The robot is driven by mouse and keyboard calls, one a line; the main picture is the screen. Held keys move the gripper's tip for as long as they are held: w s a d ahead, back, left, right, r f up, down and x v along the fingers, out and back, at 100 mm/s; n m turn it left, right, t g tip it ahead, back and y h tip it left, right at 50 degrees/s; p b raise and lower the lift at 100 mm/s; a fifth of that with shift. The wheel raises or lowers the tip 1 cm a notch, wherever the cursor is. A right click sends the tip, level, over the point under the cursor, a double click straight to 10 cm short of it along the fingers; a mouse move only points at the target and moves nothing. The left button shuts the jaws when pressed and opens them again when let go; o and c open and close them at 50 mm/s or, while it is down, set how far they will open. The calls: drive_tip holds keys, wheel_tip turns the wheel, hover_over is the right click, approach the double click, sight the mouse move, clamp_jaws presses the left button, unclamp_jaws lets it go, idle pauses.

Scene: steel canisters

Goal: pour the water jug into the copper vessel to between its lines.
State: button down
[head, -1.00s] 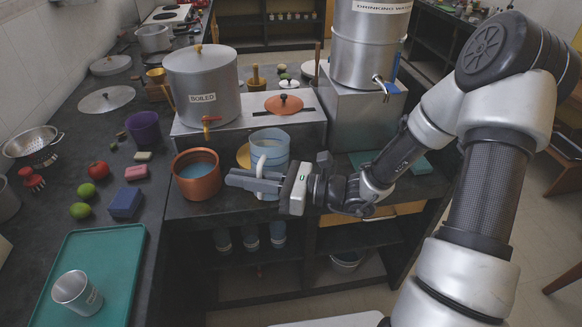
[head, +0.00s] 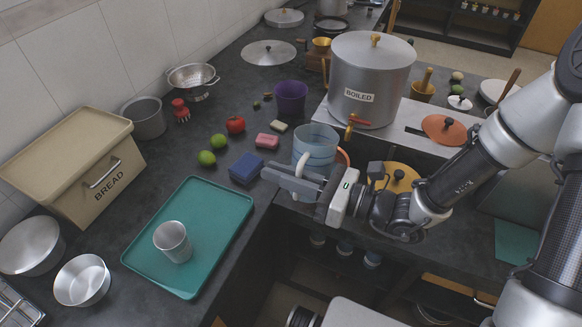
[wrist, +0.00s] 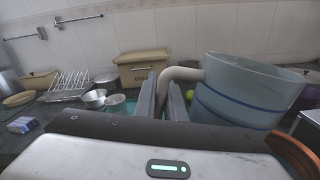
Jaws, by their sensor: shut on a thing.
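The water jug (head: 318,140) is pale blue and see-through, with a white handle (head: 302,165). It looks about upright. My gripper (head: 288,180) is shut on the handle; the wrist view shows the handle (wrist: 180,75) between the fingers and the jug (wrist: 250,92) to their right. The copper vessel (head: 343,158) is mostly hidden behind the jug and gripper, with only an orange-brown bit of rim showing. A copper edge (wrist: 296,153) shows at the lower right of the wrist view. The vessel's lines and water level are hidden now.
The large BOILED canister (head: 370,85) with a brass tap stands just behind the jug. A blue sponge (head: 246,168), limes and a pink soap lie to the left.

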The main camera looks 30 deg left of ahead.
drive_tip(key=m, duration=0.2)
drive_tip(key=f+m, duration=0.1)
drive_tip(key=m, duration=0.1)
drive_tip(key=f+m, duration=0.1)
drive_tip(key=m, duration=0.1)
drive_tip(key=shift+w+f, duration=0.15)
drive_tip(key=shift+w, duration=0.2)
idle(0.3)
drive_tip(key=shift+w+r+m+p, duration=0.8)
drive_tip(key=shift+m+p, duration=0.5)
drive_tip(key=shift+p, duration=1.75)
idle(3.7)
